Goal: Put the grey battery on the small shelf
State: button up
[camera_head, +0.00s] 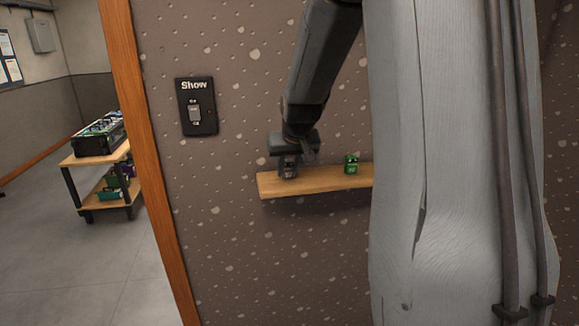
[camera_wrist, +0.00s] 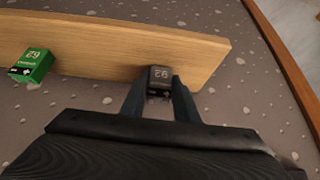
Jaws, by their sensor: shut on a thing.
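The grey battery (camera_head: 290,171) is between the fingers of my gripper (camera_head: 289,168), over the left end of the small wooden shelf (camera_head: 318,181). In the wrist view the dark grey battery (camera_wrist: 159,79) shows its printed label between the two fingers of my gripper (camera_wrist: 155,90), which is shut on it. It is at the shelf (camera_wrist: 110,45) near one end. I cannot tell whether its base touches the shelf top. The fingers hide its sides.
A black "Show" switch panel (camera_head: 196,107) is on the wall. A wooden door frame (camera_head: 148,150) and a cart (camera_head: 101,163) are at left. The shelf between the batteries is clear.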

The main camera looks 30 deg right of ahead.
jog(key=shift+f, duration=0.35)
jog(key=o, duration=1.1)
jog(key=shift+c, duration=0.2)
jog(key=shift+s+r, duration=0.1)
jog(key=shift+r, duration=0.4)
jog(key=b+v, duration=0.3)
jog(key=v, duration=0.8)
jog(key=s+a+f+n+g+y, duration=0.1)
jog(key=s+a+f+g, duration=0.1)
jog(key=s+a+f, duration=0.5)
jog(key=s+a+f+n+g, duration=0.2)
jog(key=s+a+f, duration=0.6)
jog(key=f, duration=0.6)
jog(key=shift+s+a+g+y, duration=0.3)
jog(key=shift+s+y, duration=0.1)
jog(key=shift+s, duration=0.5)
